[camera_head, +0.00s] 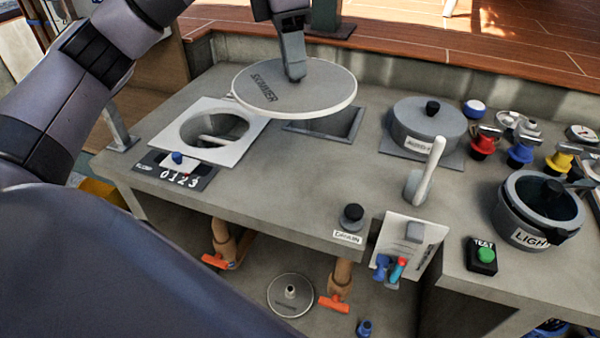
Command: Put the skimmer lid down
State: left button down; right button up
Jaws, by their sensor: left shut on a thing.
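The skimmer lid (325,98) is a round, flat grey disc with a pale rim and the word SKIMMER on top. My left gripper (295,74) comes down from above and is shut on the lid near its middle. The lid appears held above the grey counter, in front of a dark rectangular recess (345,126) that it partly covers from view. To its left a white square plate (165,127) surrounds a round open well (208,127) with a pale bar inside. The lid's near-left edge overlaps the plate's right side in the picture. My right gripper is out of view.
A grey lidded pot (428,128) stands right of the recess, with coloured valves (521,150) beyond. A 0123 dial panel (175,176) lies in front of the well. A pale lever (425,175) and DRAIN knob (352,213) stand nearer. The counter's middle is clear.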

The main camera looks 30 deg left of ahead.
aim_at(293, 88)
pick_arm(q)
notch_tip(293, 88, down, 6)
jog(key=shift+r+b, duration=0.15)
jog(key=shift+b, duration=0.7)
notch_tip(293, 88, down, 14)
jog(key=shift+r, duration=0.1)
jog(key=shift+f, duration=0.2)
jog(key=c, duration=0.8)
grip_release()
jog(key=shift+r, duration=0.1)
